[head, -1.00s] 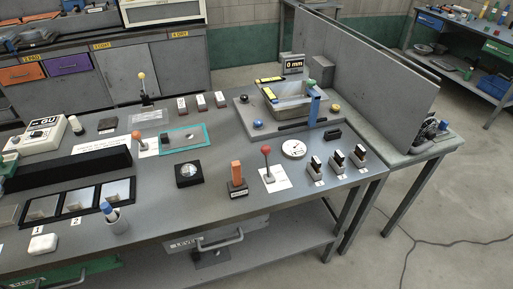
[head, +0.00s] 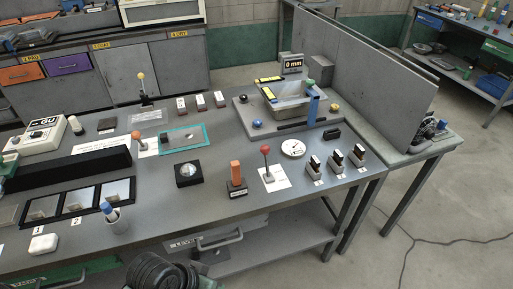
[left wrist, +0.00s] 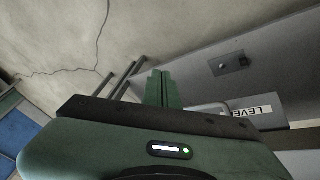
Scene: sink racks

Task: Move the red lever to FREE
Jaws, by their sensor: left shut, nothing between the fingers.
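The red-knobbed lever (head: 265,150) stands upright on a white card (head: 273,178) near the front right of the grey bench; the card's print is too small to read. My left gripper (left wrist: 160,73) shows in the left wrist view with its green fingers together and nothing between them. That view shows the floor and the bench's lower side, with a drawer label (left wrist: 252,111) reading "LEVE…". The lever is not in that view. In the head view, part of my arm shows at the bottom edge, well short of the lever. My right gripper is in neither view.
An orange block on a dark base (head: 236,176) stands just left of the red lever, and a white dial (head: 293,148) is to its right. Several black-topped switches (head: 335,163) line the right front. Orange (head: 136,134) and yellow (head: 141,76) levers stand farther left.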

